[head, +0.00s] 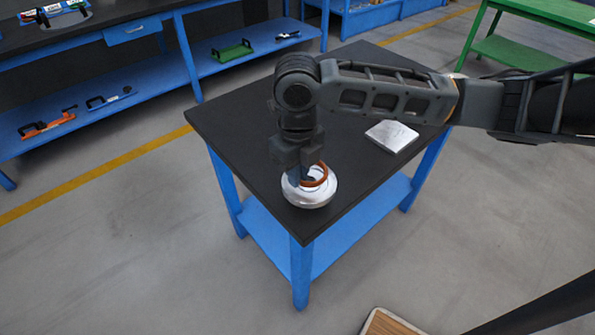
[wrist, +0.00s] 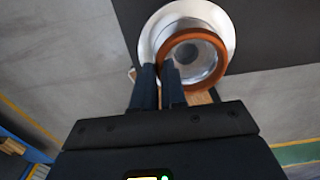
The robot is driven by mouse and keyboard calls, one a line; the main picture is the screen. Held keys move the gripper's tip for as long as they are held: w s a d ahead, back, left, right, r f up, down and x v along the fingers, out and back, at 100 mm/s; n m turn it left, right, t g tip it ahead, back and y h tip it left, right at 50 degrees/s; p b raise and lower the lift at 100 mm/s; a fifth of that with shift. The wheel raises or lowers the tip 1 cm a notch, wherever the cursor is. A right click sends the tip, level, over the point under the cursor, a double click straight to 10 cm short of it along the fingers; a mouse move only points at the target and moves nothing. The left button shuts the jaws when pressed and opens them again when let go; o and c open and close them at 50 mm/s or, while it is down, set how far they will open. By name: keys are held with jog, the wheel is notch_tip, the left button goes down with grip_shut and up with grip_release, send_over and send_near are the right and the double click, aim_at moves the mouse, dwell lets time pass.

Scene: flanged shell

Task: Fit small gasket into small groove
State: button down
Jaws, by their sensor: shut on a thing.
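The gasket is an orange-brown ring (head: 322,180); it also shows in the wrist view (wrist: 196,34). My gripper (head: 302,179) is shut on the ring's near left side and points down; its fingers also show in the wrist view (wrist: 159,72). The ring is over the round silver flanged shell (head: 312,202), which stands near the table's front corner. In the wrist view the shell (wrist: 150,43) shows around and through the ring, and the ring sits off-centre to the right of its rim. I cannot tell whether the ring touches the shell. The small groove cannot be made out.
The black-topped table (head: 240,130) has blue legs and a lower shelf. A flat silver plate (head: 391,136) lies on it to the right, under my arm. A blue bench (head: 140,75) with several tools stands behind, and a green table (head: 530,45) stands at the back right.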

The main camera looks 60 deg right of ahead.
jog(key=shift+f+b, duration=1)
jog(key=shift+f, duration=0.2)
jog(key=c, duration=1.1)
grip_release()
jog(key=shift+r, duration=0.1)
notch_tip(320, 180, up, 8)
jog(key=shift+f, duration=0.15)
